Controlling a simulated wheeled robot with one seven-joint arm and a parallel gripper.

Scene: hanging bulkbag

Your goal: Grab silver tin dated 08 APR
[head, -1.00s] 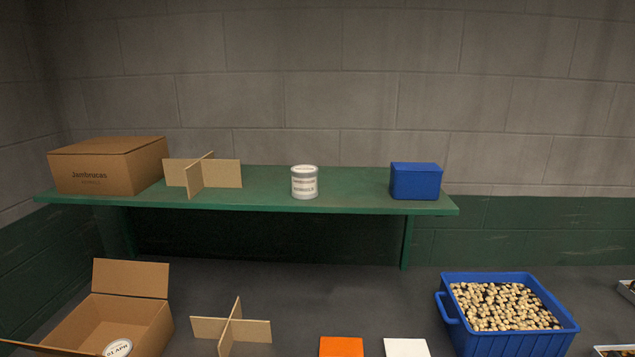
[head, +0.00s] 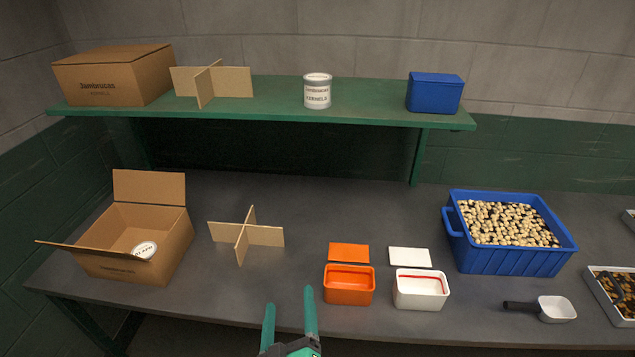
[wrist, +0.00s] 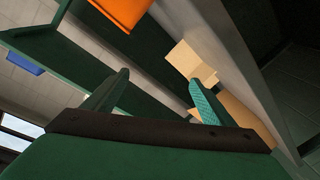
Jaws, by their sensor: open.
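A silver tin (head: 317,91) with a white label reading "Jambrucas KERNELS" stands upright on the green shelf; I see no date on the side facing me. Another tin (head: 145,250) lies inside the open cardboard box (head: 150,225) at the left of the table, its round white lid up. The lid has dark print that is too small to read surely. My gripper (head: 290,312) is open and empty at the table's front edge, to the right of the open box and apart from both tins. The wrist view also shows its two green fingers (wrist: 158,95).
The green shelf (head: 260,112) also holds a closed carton (head: 112,78), a cardboard divider (head: 212,80) and a blue box (head: 435,93). On the table are another divider (head: 245,236), orange (head: 349,290) and white (head: 420,292) containers, a blue nut crate (head: 510,262) and a scoop (head: 550,309).

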